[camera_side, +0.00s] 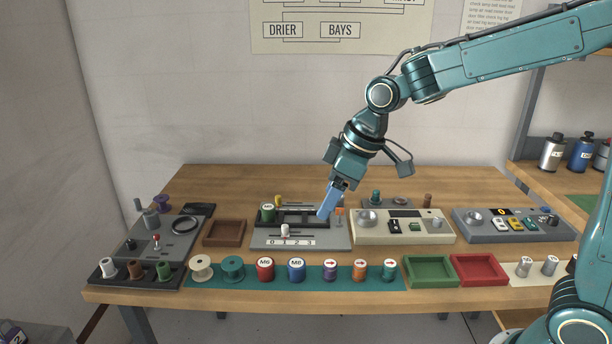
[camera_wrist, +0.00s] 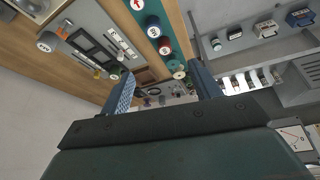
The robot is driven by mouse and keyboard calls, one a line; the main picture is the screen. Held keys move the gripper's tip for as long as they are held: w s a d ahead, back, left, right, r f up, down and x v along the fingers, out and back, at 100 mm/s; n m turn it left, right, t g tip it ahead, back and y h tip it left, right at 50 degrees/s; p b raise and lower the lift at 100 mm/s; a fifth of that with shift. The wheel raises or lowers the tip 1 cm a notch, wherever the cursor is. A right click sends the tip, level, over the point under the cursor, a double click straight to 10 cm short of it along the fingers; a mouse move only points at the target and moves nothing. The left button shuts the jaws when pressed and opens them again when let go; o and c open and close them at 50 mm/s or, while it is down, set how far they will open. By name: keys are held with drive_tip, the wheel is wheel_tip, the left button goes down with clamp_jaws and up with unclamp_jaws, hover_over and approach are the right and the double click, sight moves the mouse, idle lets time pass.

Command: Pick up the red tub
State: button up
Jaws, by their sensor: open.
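The red tub (camera_side: 265,268), a small red cylinder with a pale labelled top, stands upright on the teal strip near the front table edge, between a teal spool and a blue tub. In the wrist view the red tub (camera_wrist: 165,46) sits in the row beyond the fingers. My gripper (camera_side: 327,210) is above the grey slotted panel, behind and to the right of the red tub and apart from it. In the wrist view its two blue fingers (camera_wrist: 163,85) are spread with nothing between them.
The blue tub (camera_side: 297,269) and teal spool (camera_side: 232,268) stand close on either side of the red one. A green tub (camera_side: 267,213) stands on the grey panel (camera_side: 300,240). A brown tray (camera_side: 224,233), green tray (camera_side: 431,284) and red tray (camera_side: 479,283) lie nearby.

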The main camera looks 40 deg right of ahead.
sight(266, 262)
drive_tip(key=shift+w+a+f+n+g+y, duration=0.15)
drive_tip(key=shift+w+a+f+n, duration=0.25)
drive_tip(key=shift+w+a+f, duration=1.2)
drive_tip(key=shift+w+a+f+n+g+y, duration=0.15)
drive_tip(key=shift+w+a+f+n, duration=0.25)
drive_tip(key=shift+w+f, duration=2.45)
drive_tip(key=shift+w+a+f+n+g+y, duration=0.15)
drive_tip(key=shift+w+a+f+n, duration=0.55)
drive_tip(key=shift+f, duration=2.8)
drive_tip(key=shift+w+a+m, duration=0.15)
drive_tip(key=shift+a+m, duration=0.15)
drive_tip(key=shift+a, duration=0.05)
drive_tip(key=shift+f, duration=0.1)
drive_tip(key=shift+w+x, duration=0.2)
drive_tip(key=shift+x, duration=2.4)
drive_tip(key=shift+d, duration=0.1)
drive_tip(key=c, duration=1.1)
